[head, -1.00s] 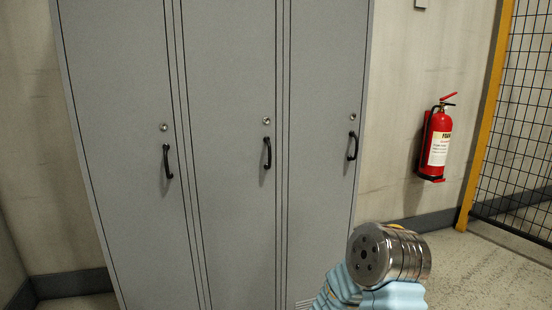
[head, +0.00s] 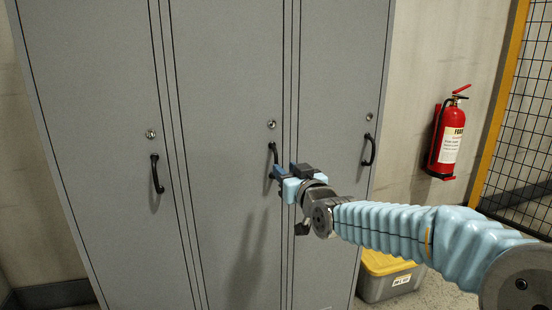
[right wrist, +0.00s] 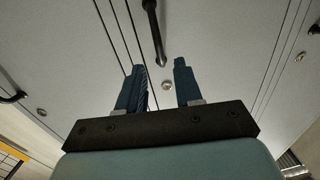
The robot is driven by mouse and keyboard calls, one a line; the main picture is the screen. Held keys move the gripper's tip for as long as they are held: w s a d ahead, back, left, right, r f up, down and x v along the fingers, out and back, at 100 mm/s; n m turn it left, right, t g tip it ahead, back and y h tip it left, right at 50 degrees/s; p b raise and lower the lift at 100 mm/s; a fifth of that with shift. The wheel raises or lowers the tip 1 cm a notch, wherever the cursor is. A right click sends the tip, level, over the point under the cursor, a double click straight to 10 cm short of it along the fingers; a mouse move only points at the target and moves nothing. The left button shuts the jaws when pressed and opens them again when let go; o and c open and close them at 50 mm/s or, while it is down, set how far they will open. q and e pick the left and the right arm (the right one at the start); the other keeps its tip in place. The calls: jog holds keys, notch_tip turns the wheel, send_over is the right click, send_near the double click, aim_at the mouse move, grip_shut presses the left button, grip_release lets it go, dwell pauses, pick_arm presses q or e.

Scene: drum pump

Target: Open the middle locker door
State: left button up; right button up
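The middle locker door (head: 225,60) is grey and closed, with a round lock (head: 271,125) above a black vertical handle (head: 273,155) near its right edge. My right gripper (head: 286,170) is at the lower part of this handle. In the right wrist view its two blue fingers (right wrist: 160,75) are spread apart, with the handle (right wrist: 155,35) ahead of and between the fingertips. Whether the fingers touch the handle cannot be told. The left gripper is in neither view.
The left locker door (head: 90,80) and right locker door (head: 345,60) are closed, each with a black handle. A grey box with a yellow lid (head: 388,280) stands on the floor at right. A red fire extinguisher (head: 447,140) hangs on the wall beside a mesh fence (head: 525,130).

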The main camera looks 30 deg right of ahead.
aim_at(277, 162)
jog(key=w, duration=0.2)
jog(key=w+p, duration=0.1)
jog(key=w, duration=0.1)
jog(key=w+d, duration=0.1)
jog(key=w, duration=0.2)
jog(key=shift+w, duration=0.1)
jog(key=shift+c, duration=0.2)
grip_shut()
